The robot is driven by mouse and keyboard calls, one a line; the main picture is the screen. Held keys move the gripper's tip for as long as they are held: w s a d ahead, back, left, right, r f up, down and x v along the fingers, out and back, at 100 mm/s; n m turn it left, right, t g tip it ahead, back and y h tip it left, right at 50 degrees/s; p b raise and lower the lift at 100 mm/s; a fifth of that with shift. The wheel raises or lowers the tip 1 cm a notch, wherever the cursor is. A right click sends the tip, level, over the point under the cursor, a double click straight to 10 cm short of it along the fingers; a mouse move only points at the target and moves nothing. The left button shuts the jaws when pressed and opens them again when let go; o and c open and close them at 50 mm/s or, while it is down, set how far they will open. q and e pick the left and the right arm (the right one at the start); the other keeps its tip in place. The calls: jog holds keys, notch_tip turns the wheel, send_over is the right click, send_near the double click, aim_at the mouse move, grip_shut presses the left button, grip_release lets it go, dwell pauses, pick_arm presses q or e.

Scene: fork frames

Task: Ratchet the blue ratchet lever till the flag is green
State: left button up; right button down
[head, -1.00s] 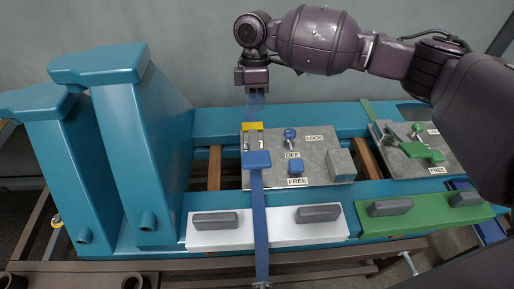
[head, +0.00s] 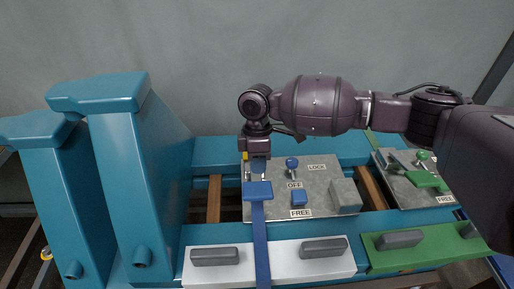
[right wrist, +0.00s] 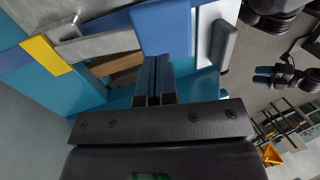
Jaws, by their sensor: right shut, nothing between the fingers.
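The blue ratchet lever (head: 260,225) has a broad blue head (head: 258,190) at the upper end of a long flat bar that runs toward me. It also shows in the right wrist view (right wrist: 165,27). My right gripper (head: 258,170) is shut and empty, fingers down, just behind the lever head; whether it touches cannot be told. In the right wrist view its closed fingers (right wrist: 153,82) point toward the lever. A yellow piece (right wrist: 45,55) on the plate is mostly hidden by the gripper in the head view. I cannot identify a green flag.
The grey plate (head: 325,175) carries a blue knob (head: 292,163), a small blue block (head: 299,197) by FREE, and a grey block (head: 345,194). A similar station with a green lever (head: 426,180) stands right. Tall teal uprights (head: 125,160) stand left.

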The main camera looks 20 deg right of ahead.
aim_at(259, 187)
jog(key=x, duration=0.5)
jog(key=shift+w+b, duration=0.1)
jog(key=shift+b, duration=0.3)
pick_arm(q)
jog(key=shift+a+f, duration=0.15)
jog(key=shift+f, duration=0.2)
pick_arm(e)
jog(key=shift+r, duration=0.1)
pick_arm(q)
jog(key=shift+r, duration=0.1)
